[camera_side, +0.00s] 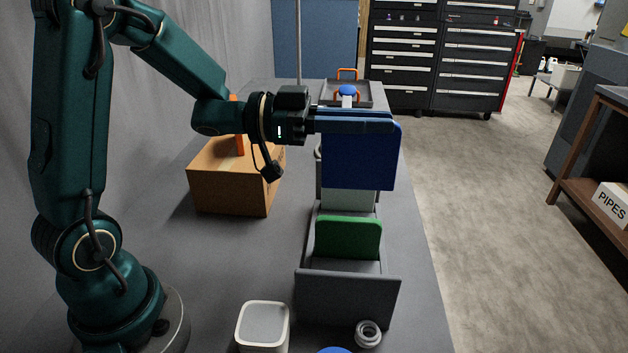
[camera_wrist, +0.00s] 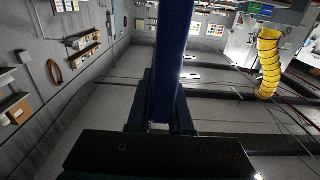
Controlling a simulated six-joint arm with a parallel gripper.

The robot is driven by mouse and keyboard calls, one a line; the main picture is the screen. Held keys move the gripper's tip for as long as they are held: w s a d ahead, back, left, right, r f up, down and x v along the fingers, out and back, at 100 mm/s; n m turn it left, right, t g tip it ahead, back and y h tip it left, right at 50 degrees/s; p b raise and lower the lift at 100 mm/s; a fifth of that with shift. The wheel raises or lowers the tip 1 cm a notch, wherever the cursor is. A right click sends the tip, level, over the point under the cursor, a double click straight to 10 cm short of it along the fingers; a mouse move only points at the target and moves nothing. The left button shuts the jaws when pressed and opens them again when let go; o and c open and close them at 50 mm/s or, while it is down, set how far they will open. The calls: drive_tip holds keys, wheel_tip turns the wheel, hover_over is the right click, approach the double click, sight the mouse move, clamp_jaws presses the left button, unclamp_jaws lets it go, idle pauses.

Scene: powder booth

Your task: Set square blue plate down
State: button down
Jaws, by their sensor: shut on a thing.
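The square blue plate (camera_side: 358,160) hangs upright from my gripper (camera_side: 385,121) in the side view, which is shut on its upper edge. The plate is above a grey rack (camera_side: 345,300) on the bench and hides part of it. A green plate (camera_side: 348,238) stands upright in the rack, nearer the camera. A pale plate (camera_side: 348,200) shows just below the blue one. In the wrist view the blue plate (camera_wrist: 172,60) shows edge-on between my fingers (camera_wrist: 162,112). I cannot tell whether its lower edge touches anything.
A cardboard box (camera_side: 230,187) stands left of the rack. A white square container (camera_side: 262,325) and a metal ring part (camera_side: 368,333) are at the near end of the bench. A tray with orange handles (camera_side: 347,95) is at the far end. The bench's right edge is close to the rack.

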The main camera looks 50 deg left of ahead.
drive_tip(key=w+a, duration=0.3)
drive_tip(key=a, duration=0.1)
drive_tip(key=shift+w+a+f, duration=0.1)
drive_tip(key=shift+w+f, duration=0.05)
drive_tip(key=shift+f, duration=7.6)
drive_tip(key=shift+f, duration=0.15)
drive_tip(key=c, duration=0.8)
unclamp_jaws()
drive_tip(key=shift+c, duration=0.2)
drive_tip(key=v, duration=1.2)
drive_tip(key=shift+r, duration=0.2)
